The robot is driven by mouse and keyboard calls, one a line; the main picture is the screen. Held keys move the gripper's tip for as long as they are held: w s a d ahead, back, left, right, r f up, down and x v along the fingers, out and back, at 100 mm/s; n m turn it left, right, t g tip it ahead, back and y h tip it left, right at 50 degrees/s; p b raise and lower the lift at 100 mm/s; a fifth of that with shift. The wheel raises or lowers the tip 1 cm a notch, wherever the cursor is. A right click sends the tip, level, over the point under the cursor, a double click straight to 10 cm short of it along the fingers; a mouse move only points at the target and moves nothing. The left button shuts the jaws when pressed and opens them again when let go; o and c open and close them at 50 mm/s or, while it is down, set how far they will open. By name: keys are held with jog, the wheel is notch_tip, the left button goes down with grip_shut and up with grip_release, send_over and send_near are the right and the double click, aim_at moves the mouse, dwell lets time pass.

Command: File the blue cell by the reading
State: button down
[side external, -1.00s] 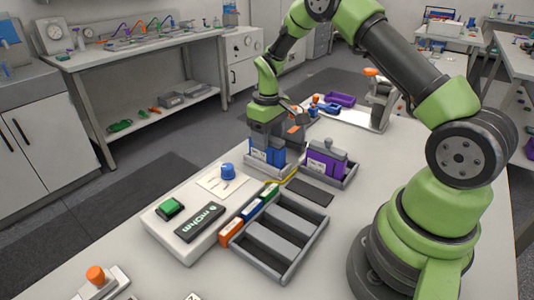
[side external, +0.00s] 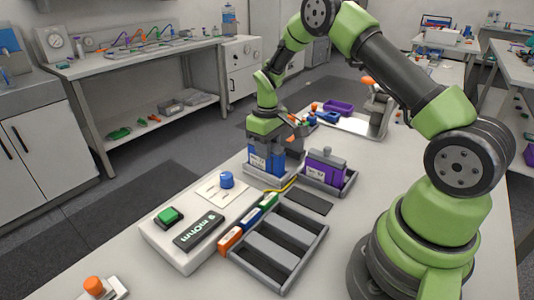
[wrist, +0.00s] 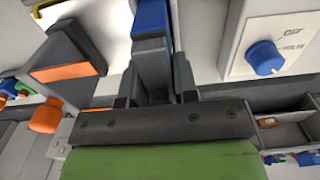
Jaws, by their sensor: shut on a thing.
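The blue cell (side external: 264,160) stands upright with a white label in a low grey holder on the bench in the side view. My gripper (side external: 266,143) is directly above it, pointing down, shut on its top. In the wrist view, my gripper (wrist: 152,65) has its dark fingers closed, with a blue part (wrist: 151,15) showing beyond them. The white meter (side external: 160,235) has a green button (side external: 169,215) and a dark display (side external: 198,231); I cannot read a clear value. The grey sorting rack (side external: 318,245) has orange, blue and green labels along its left side.
A purple cell (side external: 325,166) stands in a grey tray just right of the blue cell. A blue knob (side external: 226,180) sits on a white panel to the left. A dark flat pad (side external: 303,201) lies between the purple cell and rack. An orange button (side external: 94,286) is at front left.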

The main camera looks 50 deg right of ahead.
jog(key=r, duration=0.8)
jog(key=shift+a+r, duration=0.4)
jog(key=s+a+f, duration=0.1)
jog(key=s+a, duration=0.7)
jog(key=a, duration=0.2)
jog(key=s+a+f, duration=0.1)
jog(key=s+a, duration=0.6)
jog(key=a, duration=0.4)
jog(key=shift+f, duration=3.85)
jog(key=shift+f, duration=0.2)
jog(key=c, duration=0.8)
grip_release()
